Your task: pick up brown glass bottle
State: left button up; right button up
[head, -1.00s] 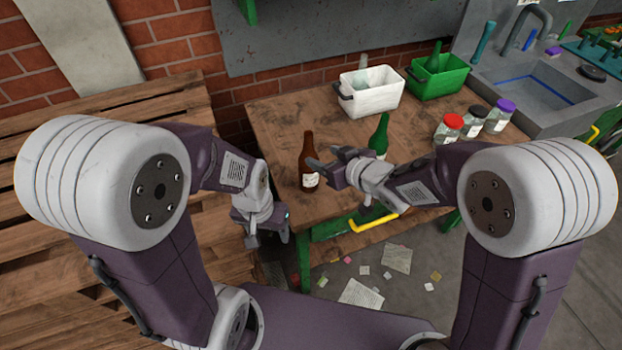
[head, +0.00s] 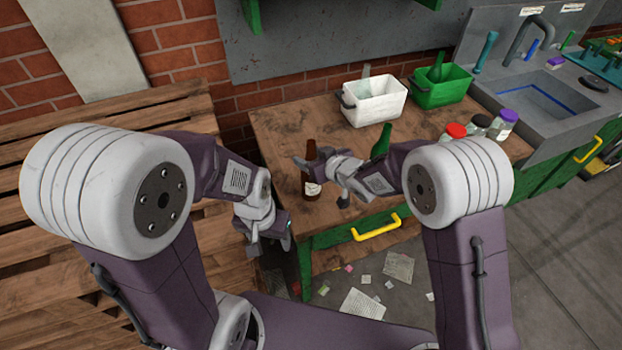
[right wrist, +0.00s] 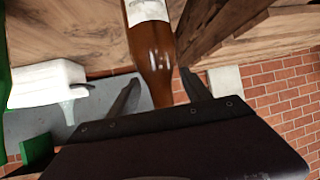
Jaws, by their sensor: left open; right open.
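The brown glass bottle (head: 309,168) stands upright on the wooden table near its front left part, with a white label low on it. My right gripper (head: 318,165) is open at the bottle. In the right wrist view the bottle (right wrist: 152,50) shows neck-first between the two spread fingers of the right gripper (right wrist: 160,92); I cannot tell whether either finger touches it. My left gripper (head: 268,244) is open and empty, hanging low in front of the table's left edge.
A green bottle (head: 381,141) stands just behind my right arm. A white bin (head: 374,108) and a green bin (head: 440,94) stand at the back. Several lidded jars (head: 480,124) stand at the right, near the sink (head: 548,98). The table's left back is clear.

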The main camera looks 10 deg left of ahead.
jog(key=shift+d, duration=0.1)
grip_shut()
jog(key=shift+s, duration=0.1)
dwell(1.1)
